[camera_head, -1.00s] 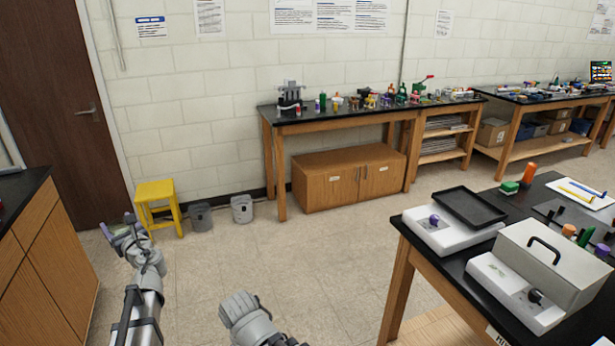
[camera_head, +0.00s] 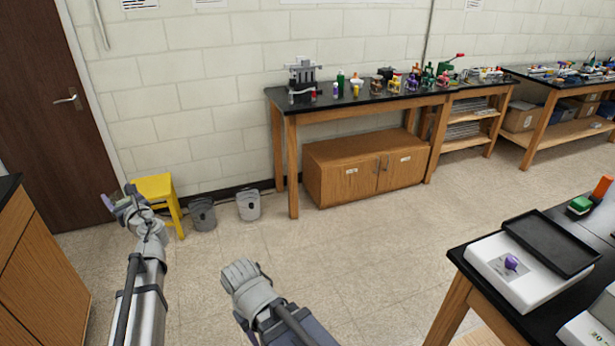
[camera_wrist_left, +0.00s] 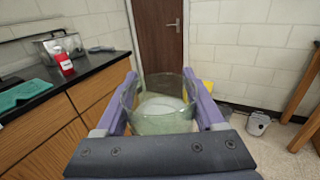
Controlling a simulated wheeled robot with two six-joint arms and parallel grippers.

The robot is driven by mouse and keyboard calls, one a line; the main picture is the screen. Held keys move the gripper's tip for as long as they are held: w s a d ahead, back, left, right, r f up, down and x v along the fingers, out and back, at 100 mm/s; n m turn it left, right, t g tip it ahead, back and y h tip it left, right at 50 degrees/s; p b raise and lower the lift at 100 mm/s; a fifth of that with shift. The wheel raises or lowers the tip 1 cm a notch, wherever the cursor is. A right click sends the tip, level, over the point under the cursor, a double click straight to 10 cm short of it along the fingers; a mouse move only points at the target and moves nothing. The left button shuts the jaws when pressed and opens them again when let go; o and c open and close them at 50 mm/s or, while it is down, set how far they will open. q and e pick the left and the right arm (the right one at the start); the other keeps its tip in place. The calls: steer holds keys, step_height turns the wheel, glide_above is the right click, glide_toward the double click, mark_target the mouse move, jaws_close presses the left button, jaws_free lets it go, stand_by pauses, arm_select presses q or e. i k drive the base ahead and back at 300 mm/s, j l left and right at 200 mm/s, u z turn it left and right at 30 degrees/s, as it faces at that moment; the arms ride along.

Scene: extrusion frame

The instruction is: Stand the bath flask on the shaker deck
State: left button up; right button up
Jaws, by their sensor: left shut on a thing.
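My left gripper (camera_head: 125,203) is held out at the left in the head view, in front of the door and the yellow stool. In the left wrist view its purple fingers are shut on a clear glass vessel, the flask (camera_wrist_left: 160,122), with pale contents, gripped at its sides. The flask is hard to make out in the head view. A white machine (camera_head: 490,264) with a purple knob and a flat black deck (camera_head: 550,243) stands on the dark bench at the lower right, far from the flask. The deck looks empty. My right arm shows at bottom centre, its fingers unseen.
A yellow stool (camera_head: 155,188) and two grey bins (camera_head: 202,215) stand by the wall. A long black bench (camera_head: 420,97) with many small items runs along the wall. A wooden counter (camera_head: 35,270) is at left. The floor between is clear.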

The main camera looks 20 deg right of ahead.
mark_target(548, 241)
steer(key=i, duration=0.55)
steer(key=z, duration=3.4)
steer(key=i+l, duration=0.35)
steer(key=i, duration=0.05)
